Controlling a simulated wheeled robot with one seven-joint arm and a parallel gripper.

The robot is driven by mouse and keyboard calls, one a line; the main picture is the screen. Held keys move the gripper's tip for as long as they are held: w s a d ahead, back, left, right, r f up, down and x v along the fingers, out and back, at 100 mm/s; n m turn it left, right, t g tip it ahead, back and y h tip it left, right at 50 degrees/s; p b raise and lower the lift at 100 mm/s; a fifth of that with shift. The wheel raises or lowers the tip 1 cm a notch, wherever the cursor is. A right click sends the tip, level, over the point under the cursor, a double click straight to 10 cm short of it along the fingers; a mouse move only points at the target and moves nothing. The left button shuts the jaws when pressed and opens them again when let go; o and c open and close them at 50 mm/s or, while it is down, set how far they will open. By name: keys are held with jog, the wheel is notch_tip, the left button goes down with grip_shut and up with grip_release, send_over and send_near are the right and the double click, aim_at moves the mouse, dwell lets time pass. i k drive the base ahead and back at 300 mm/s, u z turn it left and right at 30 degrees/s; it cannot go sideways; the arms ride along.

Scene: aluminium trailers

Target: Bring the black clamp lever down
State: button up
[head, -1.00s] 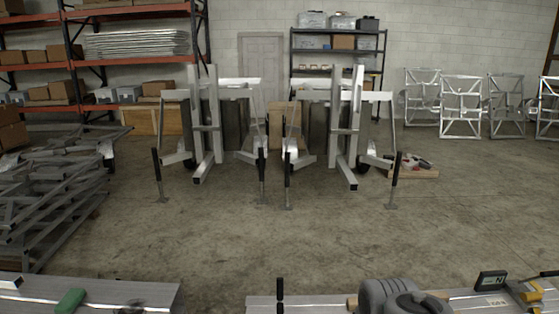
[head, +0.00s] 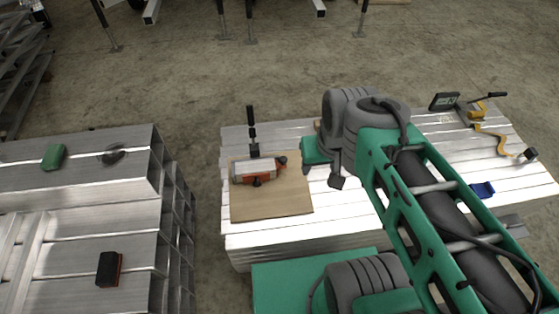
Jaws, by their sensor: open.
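The black clamp lever (head: 251,116) stands upright at the back edge of the left part of the bench. Its dark foot is just behind a silver-and-orange piece (head: 258,170) on a tan board (head: 270,203). My arm comes in from the lower right and folds over the bench. The dark end piece that seems to be my gripper (head: 337,182) is right of the board and apart from the lever. Its fingers cannot be made out, and nothing is seen held in it.
The silver bench top (head: 350,222) extends right, with a black-screened gauge (head: 444,101), a yellow tool (head: 489,135) and a blue item (head: 482,189). At left, a stack of aluminium beams (head: 80,200) holds a green block (head: 54,157) and a black-and-red block (head: 109,268). A floor gap separates them.

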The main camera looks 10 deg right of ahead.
aim_at(253, 132)
jog(key=k, duration=1.3)
jog(key=u, duration=0.9)
jog(key=i, duration=1.1)
jog(key=u, duration=0.7)
